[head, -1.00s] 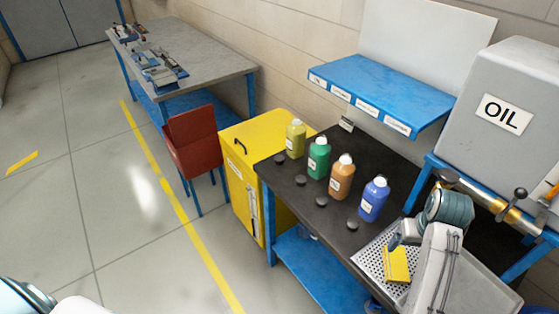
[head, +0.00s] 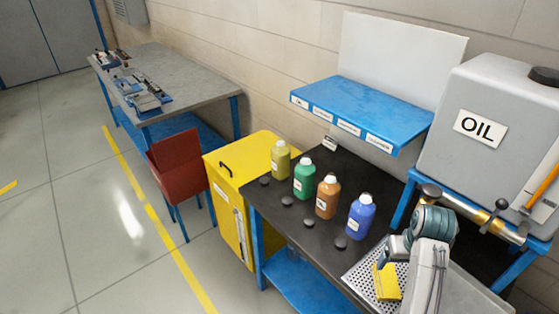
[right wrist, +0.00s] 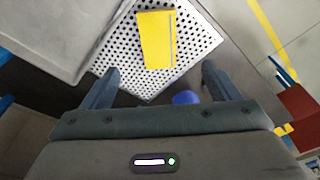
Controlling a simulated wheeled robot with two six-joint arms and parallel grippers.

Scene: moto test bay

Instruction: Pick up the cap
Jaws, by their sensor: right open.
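Several small black caps lie on the black workbench top (head: 270,213), one in front of each bottle: a cap (head: 265,181) by the yellow bottle (head: 281,160), a cap (head: 287,201) by the green bottle (head: 304,180), a cap (head: 309,223) by the orange bottle (head: 327,198) and a cap (head: 341,242) by the blue bottle (head: 360,217). My right gripper (head: 395,250) is right of the blue bottle, near the perforated tray. In the right wrist view my right gripper (right wrist: 160,88) is open and empty. I see no cap in that view. My left gripper is out of view.
A yellow block (head: 387,283) lies on the perforated tray (head: 359,273) beside the right arm. A grey oil tank (head: 475,165) stands at the right, and a blue shelf (head: 375,103) sits behind the bottles. A yellow cabinet (head: 222,190) adjoins the workbench.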

